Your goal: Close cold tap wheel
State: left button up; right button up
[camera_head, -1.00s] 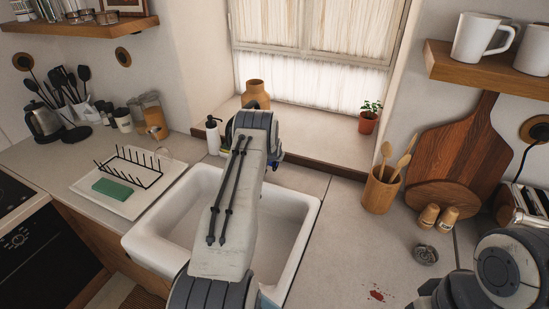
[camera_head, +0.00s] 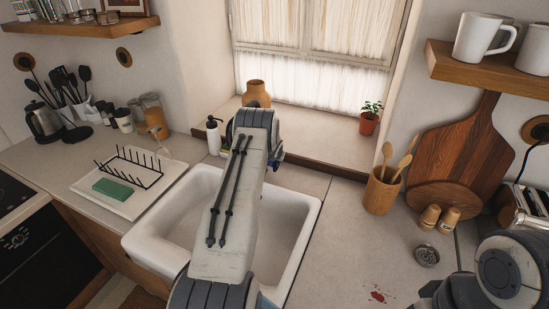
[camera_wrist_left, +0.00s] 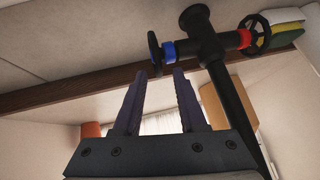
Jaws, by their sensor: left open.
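In the left wrist view the black tap (camera_wrist_left: 207,45) has a blue ring (camera_wrist_left: 168,51) on one side and a red ring (camera_wrist_left: 243,39) on the other. The cold tap wheel (camera_wrist_left: 154,50), black and seen nearly edge-on, is beside the blue ring. My left gripper (camera_wrist_left: 159,73) is open. Its two fingertips are just short of the cold wheel in the picture, with a gap between them; I cannot tell the depth. The hot wheel (camera_wrist_left: 262,32) is by the red ring.
The white sink (camera_head: 308,218) lies under my left arm. A soap bottle (camera_head: 213,138) and a brown vase (camera_head: 256,92) stand behind it. A utensil pot (camera_head: 380,192) and shakers (camera_head: 438,217) are to the right. The counter (camera_head: 340,245) between is mostly clear.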

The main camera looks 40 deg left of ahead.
pick_arm(q)
jog(key=b+v, duration=0.5)
jog(key=v, duration=0.5)
jog(key=shift+b, duration=0.4)
jog(key=shift+d, duration=0.1)
